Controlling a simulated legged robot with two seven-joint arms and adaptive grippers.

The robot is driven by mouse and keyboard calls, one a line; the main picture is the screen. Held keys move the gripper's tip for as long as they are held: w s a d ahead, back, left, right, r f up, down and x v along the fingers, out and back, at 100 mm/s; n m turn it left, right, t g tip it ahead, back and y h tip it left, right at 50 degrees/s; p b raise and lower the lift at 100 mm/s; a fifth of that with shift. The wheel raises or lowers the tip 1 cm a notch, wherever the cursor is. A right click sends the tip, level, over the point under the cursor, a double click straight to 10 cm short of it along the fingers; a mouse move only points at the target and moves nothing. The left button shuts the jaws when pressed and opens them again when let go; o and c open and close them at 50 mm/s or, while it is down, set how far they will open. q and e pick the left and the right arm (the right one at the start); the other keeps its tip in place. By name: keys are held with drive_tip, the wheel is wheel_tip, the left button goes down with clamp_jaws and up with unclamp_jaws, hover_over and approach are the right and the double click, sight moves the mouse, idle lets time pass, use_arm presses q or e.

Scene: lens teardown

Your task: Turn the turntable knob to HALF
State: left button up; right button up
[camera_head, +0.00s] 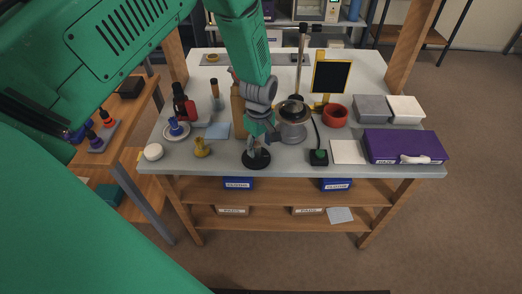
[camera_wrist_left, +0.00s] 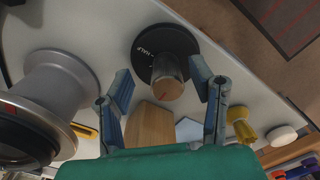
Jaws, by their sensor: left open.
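The knob (camera_wrist_left: 168,84) is a short brownish-grey cylinder with a red mark on its end. It stands on a black round dial (camera_wrist_left: 148,38) with white lettering, where HALF is readable. In the head view the black dial (camera_head: 257,162) is at the table's front edge. My left gripper (camera_wrist_left: 160,80) is open, with one finger on either side of the knob; I cannot tell whether either touches it. In the head view my left gripper (camera_head: 261,132) reaches down over the dial and hides most of the knob. My right gripper is not in view.
A flared grey stand (camera_head: 292,130) with a dark top is close right of the gripper; it also shows in the wrist view (camera_wrist_left: 62,85). A wooden block (camera_wrist_left: 150,125), yellow piece (camera_head: 202,148) and black box with green button (camera_head: 319,157) are nearby. A purple case (camera_head: 405,143) lies right.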

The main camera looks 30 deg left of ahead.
sight(256, 144)
use_arm(q)
drive_tip(key=a+f, duration=0.2)
drive_tip(key=f, duration=0.1)
drive_tip(key=shift+a+f, duration=0.25)
drive_tip(key=shift+a, duration=0.05)
drive_tip(key=shift+a+f, duration=0.15)
drive_tip(key=shift+f, duration=0.05)
drive_tip(key=shift+d+r, duration=0.15)
drive_tip(key=shift+d, duration=0.3)
drive_tip(key=shift+d+r, duration=0.2)
drive_tip(key=shift+d, duration=0.55)
drive_tip(key=c, duration=0.7)
drive_tip(key=shift+d, duration=0.15)
clamp_jaws()
drive_tip(key=shift+c, duration=2.1)
unclamp_jaws()
drive_tip(key=shift+a, duration=0.9)
drive_tip(key=m, duration=0.3)
drive_tip(key=shift+w+d, duration=0.1)
drive_tip(key=shift+d, duration=0.15)
drive_tip(key=m, duration=0.5)
drive_tip(key=shift+m+b, duration=0.3)
drive_tip(key=m, duration=0.4)
drive_tip(key=shift+m, duration=2.5)
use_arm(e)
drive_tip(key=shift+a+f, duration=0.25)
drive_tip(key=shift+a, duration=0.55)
